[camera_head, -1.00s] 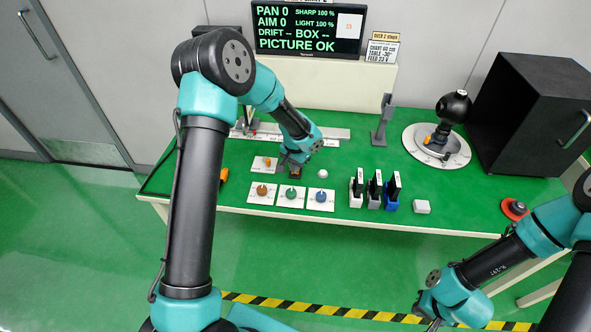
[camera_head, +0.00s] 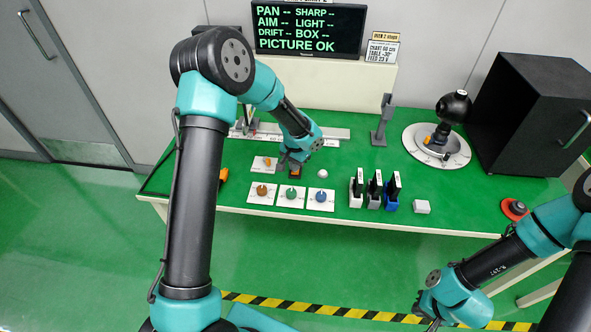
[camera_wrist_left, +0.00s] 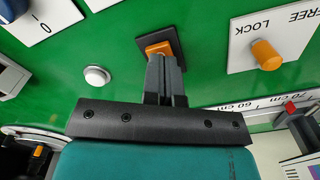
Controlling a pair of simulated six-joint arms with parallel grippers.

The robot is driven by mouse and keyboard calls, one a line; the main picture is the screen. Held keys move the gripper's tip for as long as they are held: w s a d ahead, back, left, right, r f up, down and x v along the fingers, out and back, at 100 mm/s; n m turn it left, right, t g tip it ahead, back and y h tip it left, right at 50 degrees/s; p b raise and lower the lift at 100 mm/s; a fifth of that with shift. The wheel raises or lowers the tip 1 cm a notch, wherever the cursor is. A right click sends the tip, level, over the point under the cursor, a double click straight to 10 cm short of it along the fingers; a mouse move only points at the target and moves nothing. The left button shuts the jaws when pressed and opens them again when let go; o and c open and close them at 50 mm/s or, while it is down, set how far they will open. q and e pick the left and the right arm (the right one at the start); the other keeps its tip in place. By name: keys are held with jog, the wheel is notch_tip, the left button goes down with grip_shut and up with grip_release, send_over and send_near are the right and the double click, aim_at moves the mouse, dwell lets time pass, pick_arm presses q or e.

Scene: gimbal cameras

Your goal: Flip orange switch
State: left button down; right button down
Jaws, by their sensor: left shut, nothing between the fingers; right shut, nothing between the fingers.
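The orange switch (camera_wrist_left: 160,48) sits in a dark square base on the green table. In the left wrist view my left gripper (camera_wrist_left: 164,62) is shut, with its fingertips at the near edge of the orange switch and seeming to touch it. In the head view the switch (camera_head: 295,173) shows just below my left gripper (camera_head: 290,163). The switch's exact tilt is hard to tell. My right gripper (camera_head: 432,322) is shut and empty at the bottom right, off the front of the table.
A white button (camera_head: 322,173) sits right of the switch. An orange knob on a LOCK/FREE plate (camera_head: 264,164) sits left. Plates with orange, green and blue (camera_head: 320,196) knobs lie in front. The monitor (camera_head: 310,29) reads PICTURE OK. Several upright black cards stand right.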

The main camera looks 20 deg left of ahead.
pick_arm(q)
jog(key=shift+r, duration=2.9)
